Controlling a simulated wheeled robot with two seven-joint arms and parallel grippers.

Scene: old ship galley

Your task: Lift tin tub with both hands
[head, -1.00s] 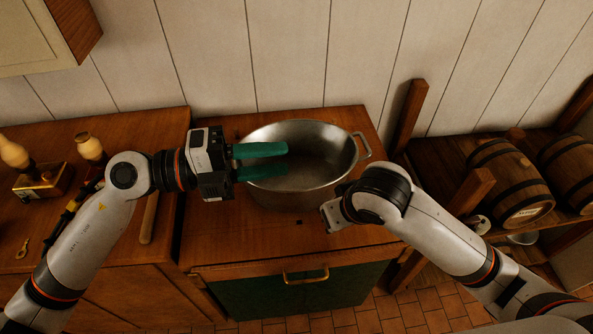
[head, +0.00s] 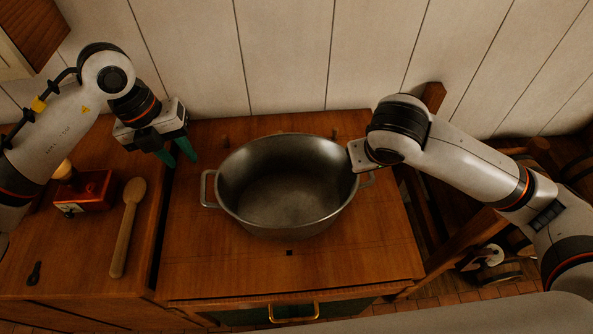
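The tin tub (head: 290,222), an oval grey metal basin, stands upright and looks empty on the wooden cabinet top (head: 205,270). Its left loop handle (head: 205,190) is fully in view; its right handle (head: 368,180) is partly covered by my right arm. My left gripper (head: 181,160) is left of and behind the tub, above the counter, its green fingers apart, pointing down with nothing between them. My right gripper (head: 360,156) is at the tub's right rim, close to the right handle. Its fingers are hidden, so I cannot tell whether it touches the tub.
On the left counter lie a wooden spoon (head: 128,225) and a red box (head: 85,193) with a wooden knob. A white plank wall (head: 290,60) closes the back. Wooden rails and barrels (head: 570,160) stand at the right. The counter in front of the tub is clear.

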